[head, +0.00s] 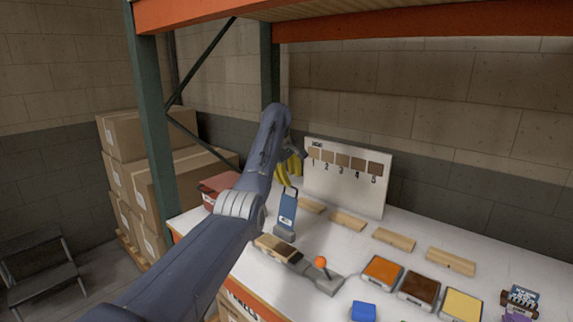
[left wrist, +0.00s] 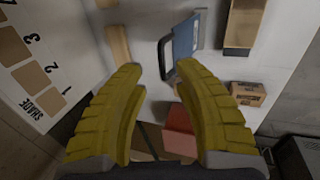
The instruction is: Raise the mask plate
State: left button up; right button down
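The blue plate with a pale label (head: 288,208), which looks like the mask plate, stands upright on a grey base (head: 285,233) near the table's left side. In the left wrist view the blue plate (left wrist: 186,42) shows beyond my fingertips, with a dark loop handle on its near edge. My left gripper (head: 289,172) is just above the plate, its yellow fingers pointing down. In the left wrist view the left gripper (left wrist: 157,68) is open, with the handle seen in the gap near the right finger. Whether they touch is unclear. My right gripper is not in view.
A shade board numbered 1 to 5 (head: 344,190) stands behind the plate. Wooden strips (head: 394,239) lie before it. An orange-knobbed lever (head: 321,262), colour trays (head: 382,271) and a blue block (head: 364,311) are to the right. A red box (head: 218,186) stands left.

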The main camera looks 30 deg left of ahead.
pick_arm(q)
jog(key=v, duration=0.7)
jog(key=shift+r, duration=0.15)
